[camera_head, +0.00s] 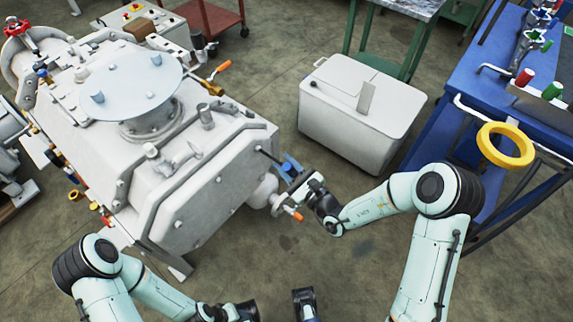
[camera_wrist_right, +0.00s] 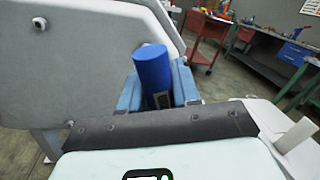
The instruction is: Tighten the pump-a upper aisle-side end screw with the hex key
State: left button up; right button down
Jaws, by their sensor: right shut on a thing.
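The grey-white pump (camera_head: 215,190) fills the left of the head view, its flat end plate facing the lower right. The hex key's blue handle (camera_wrist_right: 152,70) stands between the blue fingers of my right gripper (camera_wrist_right: 158,92), which is shut on it. In the head view my right gripper (camera_head: 291,168) is beside the plate's upper right corner. A thin dark shaft (camera_head: 268,156) runs from it toward that corner; whether its tip sits in the screw cannot be made out. Another plate screw (camera_wrist_right: 40,24) shows in the wrist view. My left gripper (camera_head: 272,310) is partly cut off at the bottom edge.
An orange-handled valve (camera_head: 293,213) is just below my right gripper. A white lidded box (camera_head: 350,115) stands behind it. A blue bench (camera_head: 462,92) with a yellow ring (camera_head: 506,145) is at the right.

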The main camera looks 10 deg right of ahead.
aim_at(295, 170)
pick_arm(q)
jog(key=shift+r, duration=0.1)
pick_arm(e)
jog(key=shift+w+a, duration=0.15)
dwell(0.3)
pick_arm(q)
jog(key=shift+s, duration=0.2)
pick_arm(e)
jog(key=m+p, duration=0.4)
jog(key=p, duration=0.1)
jog(key=shift+w+r+m+g, duration=0.1)
jog(key=shift+m+g, duration=0.3)
jog(key=shift+w+m+h+p, duration=0.1)
jog(key=shift+m+h+p, duration=0.3)
jog(key=shift+m+p, duration=1.35)
jog(key=shift+m+g+p, duration=0.6)
jog(key=shift+m+p, duration=0.35)
jog(key=shift+p, duration=0.25)
pick_arm(q)
notch_tip(295, 170, up, 10)
jog(key=shift+w, duration=0.45)
pick_arm(e)
jog(key=shift+n, duration=0.6)
jog(key=shift+s+d+f, duration=0.1)
jog(key=shift+s+d, duration=0.75)
jog(key=shift+s, duration=0.15)
jog(key=shift+s+d+f, duration=0.1)
jog(key=shift+s+d, duration=0.7)
jog(key=shift+s, duration=0.2)
